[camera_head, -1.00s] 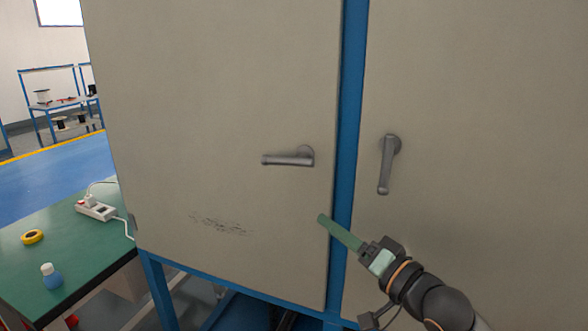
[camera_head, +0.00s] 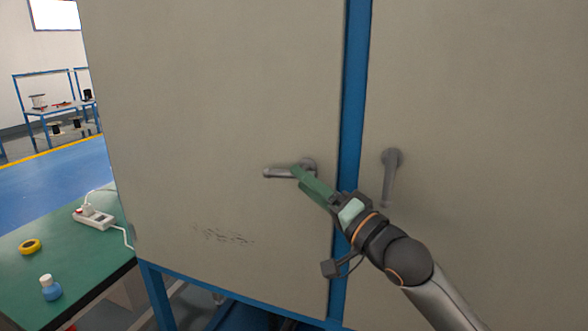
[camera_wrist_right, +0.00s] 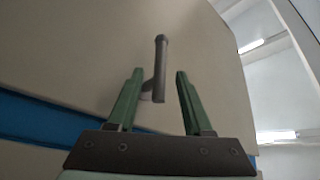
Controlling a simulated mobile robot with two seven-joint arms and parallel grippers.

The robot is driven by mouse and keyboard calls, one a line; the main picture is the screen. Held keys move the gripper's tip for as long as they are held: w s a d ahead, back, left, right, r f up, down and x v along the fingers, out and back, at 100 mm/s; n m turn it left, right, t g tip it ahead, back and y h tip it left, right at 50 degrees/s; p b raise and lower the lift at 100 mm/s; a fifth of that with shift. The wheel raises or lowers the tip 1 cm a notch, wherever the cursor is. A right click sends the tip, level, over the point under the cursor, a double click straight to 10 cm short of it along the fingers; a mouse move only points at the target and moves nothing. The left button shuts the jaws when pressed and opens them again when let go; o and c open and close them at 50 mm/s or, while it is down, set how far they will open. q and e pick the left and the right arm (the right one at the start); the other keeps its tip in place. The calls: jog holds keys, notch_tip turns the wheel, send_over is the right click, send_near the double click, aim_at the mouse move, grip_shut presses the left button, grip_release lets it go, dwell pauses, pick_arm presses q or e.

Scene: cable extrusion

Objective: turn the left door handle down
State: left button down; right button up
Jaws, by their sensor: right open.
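The left door handle (camera_head: 278,173) is a grey lever lying level on the left cabinet door (camera_head: 220,90). Its pivot is at its right end, near the blue post. My right gripper (camera_head: 299,170) reaches it from the lower right, its green fingers overlapping the pivot end in the head view. In the right wrist view the handle (camera_wrist_right: 160,70) shows between the two open fingers of my right gripper (camera_wrist_right: 156,75), with space on each side. I cannot tell whether a finger touches it. My left gripper is not in view.
The right door's handle (camera_head: 390,178) points down, just right of my right gripper. A blue post (camera_head: 352,100) runs between the doors. A green table (camera_head: 70,260) at the lower left holds a power strip (camera_head: 95,217), yellow tape (camera_head: 30,246) and a blue bottle (camera_head: 50,288).

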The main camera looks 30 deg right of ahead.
jog(key=shift+p+x, duration=0.3)
jog(key=shift+x, duration=1.55)
jog(key=c, duration=0.8)
grip_shut()
jog(key=shift+r, duration=0.15)
